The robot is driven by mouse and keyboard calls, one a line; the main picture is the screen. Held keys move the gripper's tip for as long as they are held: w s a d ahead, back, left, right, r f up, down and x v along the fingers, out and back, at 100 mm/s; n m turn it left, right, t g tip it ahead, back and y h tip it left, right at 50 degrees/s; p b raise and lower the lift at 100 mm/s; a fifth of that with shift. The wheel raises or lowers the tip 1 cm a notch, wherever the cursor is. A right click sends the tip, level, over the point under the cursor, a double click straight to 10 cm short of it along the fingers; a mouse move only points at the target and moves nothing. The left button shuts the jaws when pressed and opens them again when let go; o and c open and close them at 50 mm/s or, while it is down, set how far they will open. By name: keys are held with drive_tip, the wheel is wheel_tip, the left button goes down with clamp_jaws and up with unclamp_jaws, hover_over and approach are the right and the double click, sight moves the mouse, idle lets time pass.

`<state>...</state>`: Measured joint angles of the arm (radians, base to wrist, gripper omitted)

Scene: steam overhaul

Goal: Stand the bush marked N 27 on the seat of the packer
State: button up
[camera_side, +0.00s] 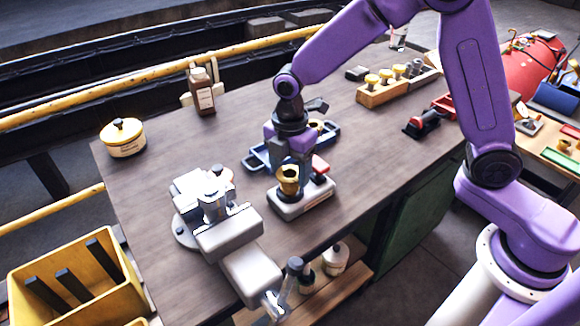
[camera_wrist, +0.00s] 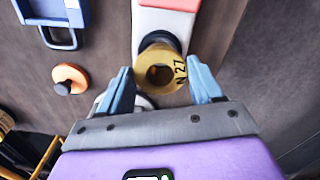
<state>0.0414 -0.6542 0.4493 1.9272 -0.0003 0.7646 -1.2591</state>
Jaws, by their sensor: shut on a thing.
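The brass bush (camera_wrist: 160,70), with N 27 on its flange, is between the fingertips of my gripper (camera_wrist: 160,72). My gripper is shut on it. In the side view the bush (camera_side: 289,176) is upright, flange up, below my gripper (camera_side: 290,165). The packer (camera_side: 305,199) is a pale grey block with a red top part on the bench. In the wrist view the packer (camera_wrist: 150,38) extends away from the bush, with a dark round part partly hidden behind it. The bush is over the packer's near end; I cannot tell whether it touches the seat.
A blue tray (camera_side: 256,161) lies behind the packer. A grey vice (camera_side: 228,232) stands close on the left. A wooden rack (camera_side: 383,93) with brass-topped pieces and a red-and-black tool (camera_side: 422,123) are farther right. A brown bottle (camera_side: 203,94) and yellow tin (camera_side: 123,140) stand at the left.

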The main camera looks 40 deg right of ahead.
drive_tip(key=shift+f, duration=0.95)
idle(0.3)
drive_tip(key=o, duration=1.3)
drive_tip(key=shift+o, duration=0.2)
wheel_tip(320, 180, up, 9)
drive_tip(key=shift+s, duration=0.1)
idle(0.3)
drive_tip(key=s+d+m, duration=0.4)
drive_tip(key=s+d, duration=0.3)
drive_tip(key=s, duration=0.6)
drive_tip(key=s+d+m, duration=0.4)
drive_tip(key=s+d, duration=0.3)
drive_tip(key=s, duration=0.6)
drive_tip(key=shift+d+r+m, duration=0.15)
drive_tip(key=shift+d+m, duration=0.15)
drive_tip(key=shift+m, duration=0.1)
